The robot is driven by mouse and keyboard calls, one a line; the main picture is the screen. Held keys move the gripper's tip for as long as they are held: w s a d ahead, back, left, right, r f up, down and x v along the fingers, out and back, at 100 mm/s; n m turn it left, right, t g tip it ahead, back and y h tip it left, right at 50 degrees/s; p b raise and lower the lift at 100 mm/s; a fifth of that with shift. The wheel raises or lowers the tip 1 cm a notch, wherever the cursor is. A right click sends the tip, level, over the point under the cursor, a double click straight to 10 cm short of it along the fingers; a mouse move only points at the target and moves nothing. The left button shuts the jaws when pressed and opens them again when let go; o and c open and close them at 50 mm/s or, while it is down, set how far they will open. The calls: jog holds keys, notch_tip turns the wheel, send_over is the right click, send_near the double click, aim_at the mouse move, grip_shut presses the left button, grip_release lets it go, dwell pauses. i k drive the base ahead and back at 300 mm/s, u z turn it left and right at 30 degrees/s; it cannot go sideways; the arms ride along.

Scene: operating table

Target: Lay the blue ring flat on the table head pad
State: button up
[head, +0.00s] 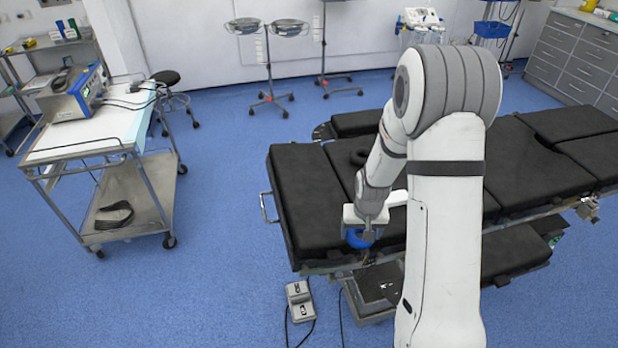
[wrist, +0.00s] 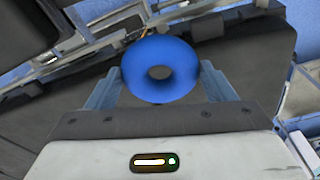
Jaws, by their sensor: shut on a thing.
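The blue ring (wrist: 160,52) is held between the two fingers of my gripper (wrist: 160,85) in the wrist view, with its hole facing the camera. In the head view the blue ring (head: 359,238) shows just below my gripper (head: 364,220), partly hidden by it, near the front edge of the operating table. The table head pad is not certain; the black pad at the left end of the table (head: 305,195) lies to the left of my gripper. I cannot tell whether the ring touches any pad.
A wheeled cart (head: 100,135) with a blue-fronted device (head: 75,95) stands at the left. A foot pedal (head: 300,301) sits on the floor in front of the table. The left pad's top is bare.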

aim_at(313, 188)
jog(key=i, duration=0.85)
jog(key=z, duration=0.05)
